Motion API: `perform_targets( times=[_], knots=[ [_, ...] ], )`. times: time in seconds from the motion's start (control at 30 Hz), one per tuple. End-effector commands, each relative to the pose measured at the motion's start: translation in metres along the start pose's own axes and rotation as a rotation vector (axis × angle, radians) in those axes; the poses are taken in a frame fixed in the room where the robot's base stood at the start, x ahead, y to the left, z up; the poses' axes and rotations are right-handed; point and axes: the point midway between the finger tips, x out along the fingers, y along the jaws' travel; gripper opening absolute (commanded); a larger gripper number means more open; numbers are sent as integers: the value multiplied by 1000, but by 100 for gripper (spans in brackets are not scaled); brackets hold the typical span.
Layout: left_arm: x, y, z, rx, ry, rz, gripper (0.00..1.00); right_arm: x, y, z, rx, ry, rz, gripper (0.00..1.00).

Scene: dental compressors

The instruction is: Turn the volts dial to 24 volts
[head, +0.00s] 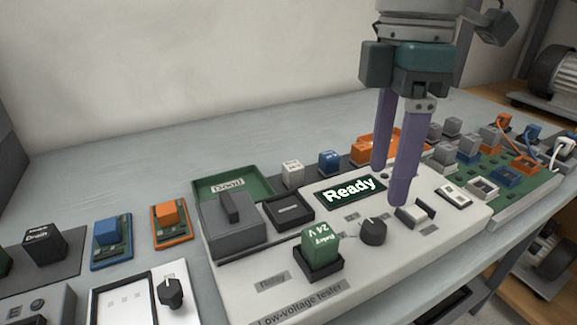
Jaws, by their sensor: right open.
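The low-voltage tester (300,292) is a pale panel in the middle of the bench, with a lit screen (349,191) reading "Ready". A round black dial (373,231) sits on it below the screen; the small labels near it are too small to read, so I cannot tell its setting. My right gripper (390,186) points down over the tester, behind and a little right of the dial. Its two purple fingers are apart, with nothing seen between them, and clear of the dial. My left gripper is out of view.
A green "24 V" block (320,246) stands in a black socket left of the dial. A pale switch (414,214) sits to its right. Another black knob (171,292) is on a white panel at lower left. A green board (508,194) with cables is at right.

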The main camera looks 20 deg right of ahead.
Motion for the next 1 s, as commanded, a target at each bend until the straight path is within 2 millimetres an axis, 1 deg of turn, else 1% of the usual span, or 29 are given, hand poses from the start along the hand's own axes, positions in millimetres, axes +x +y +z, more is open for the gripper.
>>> perform_targets(
  times=[0.03,0.1,0.3,0.4,0.5,0.73,0.77,1.0],
  knots=[
    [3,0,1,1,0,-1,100,12,-1,1,0,-3,-4,68],
    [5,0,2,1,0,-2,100,27,-1,1,0,-3,-3,68],
    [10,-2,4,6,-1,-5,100,60,0,0,1,-1,-1,68],
    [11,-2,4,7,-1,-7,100,69,0,0,0,0,0,68],
    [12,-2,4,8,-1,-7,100,73,0,0,-1,-1,1,68],
    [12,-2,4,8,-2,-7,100,74,0,0,-1,0,2,68],
    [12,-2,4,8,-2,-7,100,74,0,0,-1,0,2,67],
    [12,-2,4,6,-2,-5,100,73,0,0,-1,0,2,40]
  ],
)
